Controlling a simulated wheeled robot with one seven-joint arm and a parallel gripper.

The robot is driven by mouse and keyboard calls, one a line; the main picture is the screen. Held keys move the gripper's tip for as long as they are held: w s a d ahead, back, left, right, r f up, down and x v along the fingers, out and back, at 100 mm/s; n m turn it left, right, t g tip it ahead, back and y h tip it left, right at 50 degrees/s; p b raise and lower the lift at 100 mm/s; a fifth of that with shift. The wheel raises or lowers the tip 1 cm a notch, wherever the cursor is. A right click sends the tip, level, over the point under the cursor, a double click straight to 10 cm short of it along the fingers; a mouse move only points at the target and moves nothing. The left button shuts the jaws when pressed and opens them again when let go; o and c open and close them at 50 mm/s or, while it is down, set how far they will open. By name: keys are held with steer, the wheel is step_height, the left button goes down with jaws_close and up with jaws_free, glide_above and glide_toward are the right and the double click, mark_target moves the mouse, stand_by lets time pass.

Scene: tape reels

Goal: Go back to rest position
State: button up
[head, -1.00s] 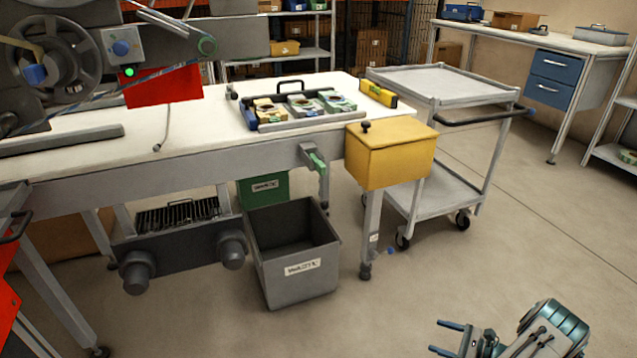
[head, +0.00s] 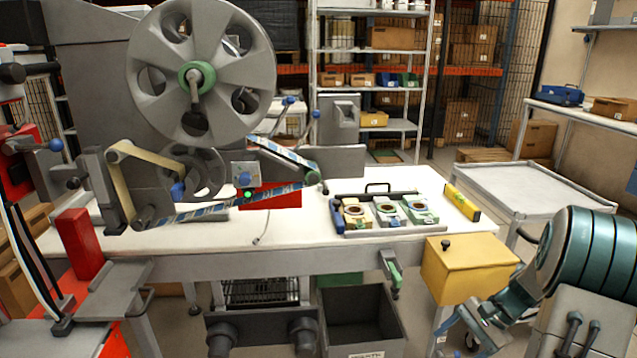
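My arm comes in at the right edge of the head view, with its teal and grey links large in the foreground. My gripper (head: 474,324) is low at the right, in front of the yellow box (head: 462,272) on the table's front corner. Its fingers are small and partly lost against the table leg, so I cannot tell if they are apart. I see nothing held in it. A large grey tape reel (head: 240,45) is mounted on the machine at the upper left, with blue-patterned tape running below it.
The white worktable (head: 330,258) holds a tray (head: 400,230) with several small tape rolls in boxes, and a yellow level (head: 461,202). A grey bin (head: 352,312) stands under its front edge. A grey cart (head: 530,190) stands at the right. Red parts (head: 80,243) are at the left.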

steer(key=s+a+r+n+t+h+p, duration=0.1)
steer(key=s+a+r+n+p, duration=0.3)
steer(key=r, duration=0.6)
steer(key=s+a+r+n+h+p, duration=0.3)
steer(key=s+a+r+p, duration=0.3)
steer(key=r, duration=0.4)
steer(key=s+a+r+n+t+h+p, duration=0.1)
steer(key=s+a+r+n+h+p, duration=0.2)
steer(key=r, duration=0.7)
steer(key=shift+s+a+r+n+t+p, duration=0.35)
steer(key=shift+s+a+n+p, duration=0.55)
steer(key=shift+s+a+p, duration=0.75)
steer(key=shift+s+a, duration=0.1)
steer(key=shift+a, duration=0.05)
